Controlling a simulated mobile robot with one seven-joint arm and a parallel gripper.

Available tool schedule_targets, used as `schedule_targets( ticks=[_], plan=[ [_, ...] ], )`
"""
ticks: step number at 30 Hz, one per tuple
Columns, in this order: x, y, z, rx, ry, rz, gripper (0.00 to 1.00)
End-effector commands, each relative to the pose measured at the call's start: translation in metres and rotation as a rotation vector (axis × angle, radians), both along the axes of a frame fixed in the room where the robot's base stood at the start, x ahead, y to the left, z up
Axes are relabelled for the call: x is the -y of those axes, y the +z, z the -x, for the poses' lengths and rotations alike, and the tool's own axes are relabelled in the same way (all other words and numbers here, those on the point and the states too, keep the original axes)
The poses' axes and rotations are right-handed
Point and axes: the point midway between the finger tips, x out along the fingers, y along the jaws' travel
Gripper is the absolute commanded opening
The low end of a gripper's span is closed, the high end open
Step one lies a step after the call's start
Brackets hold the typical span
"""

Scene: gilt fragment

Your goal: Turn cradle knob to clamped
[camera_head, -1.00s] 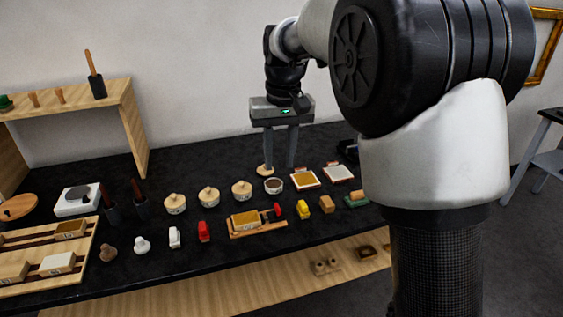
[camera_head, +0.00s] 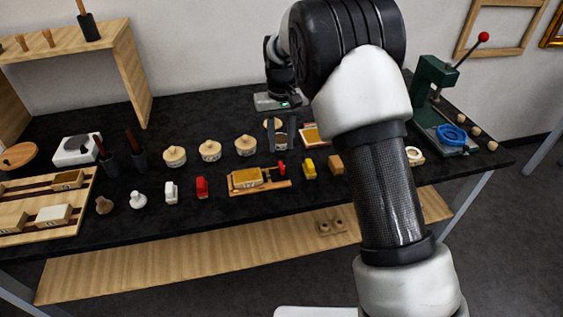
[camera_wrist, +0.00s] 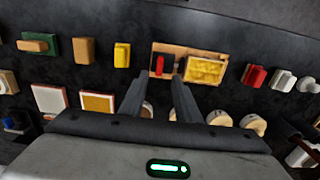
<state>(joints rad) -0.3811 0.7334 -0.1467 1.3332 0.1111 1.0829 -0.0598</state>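The cradle (camera_head: 240,190) is a small wooden holder on the black bench, with a gilt-yellow block (camera_head: 246,176) in it. Its red knob (camera_head: 281,168) sits at the right end. In the wrist view the cradle (camera_wrist: 174,48) is upside down relative to the head view, with the red knob (camera_wrist: 159,65) left of the gilt block (camera_wrist: 205,70). My gripper (camera_head: 281,148) is open and empty, behind and above the knob. In the wrist view my fingertips (camera_wrist: 160,77) are spread either side of the knob's line, apparently short of it. The knob's setting is unreadable.
Lidded round pots (camera_head: 210,151) stand behind the cradle. A red block (camera_head: 202,187) lies to its left, and a yellow block (camera_head: 309,168) and tan block (camera_head: 336,164) to its right. A green press (camera_head: 435,85) stands at the bench's right end.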

Motion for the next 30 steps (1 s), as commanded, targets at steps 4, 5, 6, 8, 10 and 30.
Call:
schedule_targets(
  ticks=[4,5,6,8,10,30],
  plan=[
    [0.0,-0.034,0.001,-0.003,0.002,0.002,0.3],
    [0.0,-0.04,0.001,-0.004,0.002,0.002,0.3],
    [0.0,-0.047,0.001,-0.004,0.002,0.002,0.3],
    [0.0,-0.056,0.001,-0.004,0.001,0.001,0.3],
    [0.0,-0.066,0.001,-0.003,0.001,0.001,0.3],
    [0.0,-0.081,0.0,0.0,0.001,0.0,0.0]
  ],
)
